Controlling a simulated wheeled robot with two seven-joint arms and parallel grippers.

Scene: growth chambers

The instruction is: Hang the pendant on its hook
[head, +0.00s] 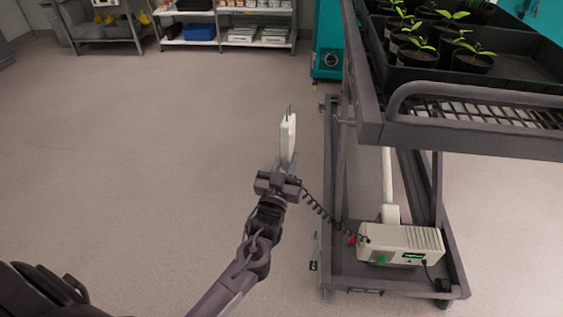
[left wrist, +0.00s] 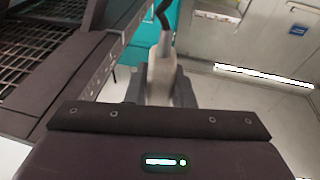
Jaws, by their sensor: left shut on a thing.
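The pendant (head: 288,138) is a slim white handset, held upright beside the left side of the cart. My left gripper (head: 287,165) is shut on its lower part. The pendant also shows in the left wrist view (left wrist: 161,74), between the fingers, with a dark cord at its far end. In the head view a black coiled cord (head: 318,207) runs from near the gripper down to a white control box (head: 402,240). A small protrusion (head: 346,122) on the cart's left post may be the hook, but it is too small to tell. My right gripper is not in view.
The grey cart (head: 470,138) stands at the right, its upper shelf carrying a black tray (head: 520,68) of potted seedlings. The control box rests on its lower shelf. Storage shelves (head: 258,45) and a teal cabinet (head: 328,60) stand behind. The floor left of the cart is clear.

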